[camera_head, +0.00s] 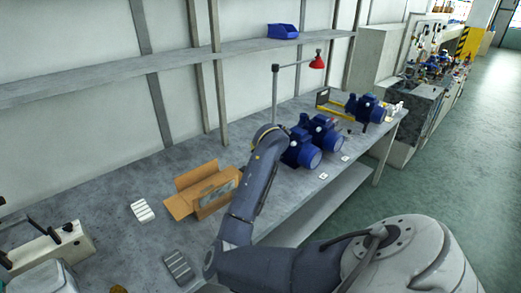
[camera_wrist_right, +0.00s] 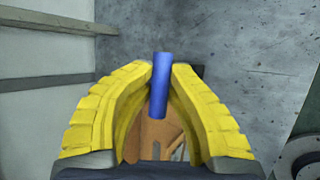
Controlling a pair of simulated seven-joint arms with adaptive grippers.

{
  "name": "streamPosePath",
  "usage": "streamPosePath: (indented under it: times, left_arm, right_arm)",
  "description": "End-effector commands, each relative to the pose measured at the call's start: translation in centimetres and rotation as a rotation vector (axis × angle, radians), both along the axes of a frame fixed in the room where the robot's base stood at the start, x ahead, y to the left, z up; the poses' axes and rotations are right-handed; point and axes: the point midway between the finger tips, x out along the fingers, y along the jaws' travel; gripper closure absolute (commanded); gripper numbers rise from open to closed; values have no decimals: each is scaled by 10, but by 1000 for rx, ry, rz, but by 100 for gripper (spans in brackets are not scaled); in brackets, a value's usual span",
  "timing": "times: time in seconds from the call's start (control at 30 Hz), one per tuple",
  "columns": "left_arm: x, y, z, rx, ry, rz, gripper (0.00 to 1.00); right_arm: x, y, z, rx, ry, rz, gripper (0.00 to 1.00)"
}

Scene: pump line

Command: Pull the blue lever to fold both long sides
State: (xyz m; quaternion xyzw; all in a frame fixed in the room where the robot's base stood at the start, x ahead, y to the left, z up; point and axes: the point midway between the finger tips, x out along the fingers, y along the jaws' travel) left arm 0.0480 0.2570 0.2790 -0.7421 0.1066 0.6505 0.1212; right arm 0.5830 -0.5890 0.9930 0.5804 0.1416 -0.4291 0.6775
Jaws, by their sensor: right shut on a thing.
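In the right wrist view, my right gripper (camera_wrist_right: 161,70) has its two yellow fingers closed around an upright blue lever (camera_wrist_right: 159,95). The lever's top sticks out past the fingertips. Brown cardboard shows between the fingers below it. In the head view, an open cardboard box (camera_head: 182,207) stands on the grey bench, with flaps raised and spread and a grey item inside. My arm passes just right of the box. The lever and my right gripper cannot be made out there. My left gripper is in neither view.
A white ribbed block (camera_head: 143,210) lies left of the box, and a grey ribbed block (camera_head: 178,266) lies in front. A blue bin (camera_head: 283,31) sits on the shelf.

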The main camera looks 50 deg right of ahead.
Motion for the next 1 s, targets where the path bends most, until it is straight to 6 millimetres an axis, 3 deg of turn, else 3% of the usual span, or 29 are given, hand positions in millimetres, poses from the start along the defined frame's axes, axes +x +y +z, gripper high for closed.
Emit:
streamPosePath:
  times: [0.77, 0.8, 1.0]
  left_arm:
    - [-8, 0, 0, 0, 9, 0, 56]
    - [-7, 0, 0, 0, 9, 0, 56]
    - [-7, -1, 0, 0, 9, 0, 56]
  right_arm:
    - [-11, 3, -11, 5, 8, 1, 100]
    - [-11, 3, -11, 5, 8, 1, 81]
    - [-10, 3, -9, 3, 5, 3, 59]
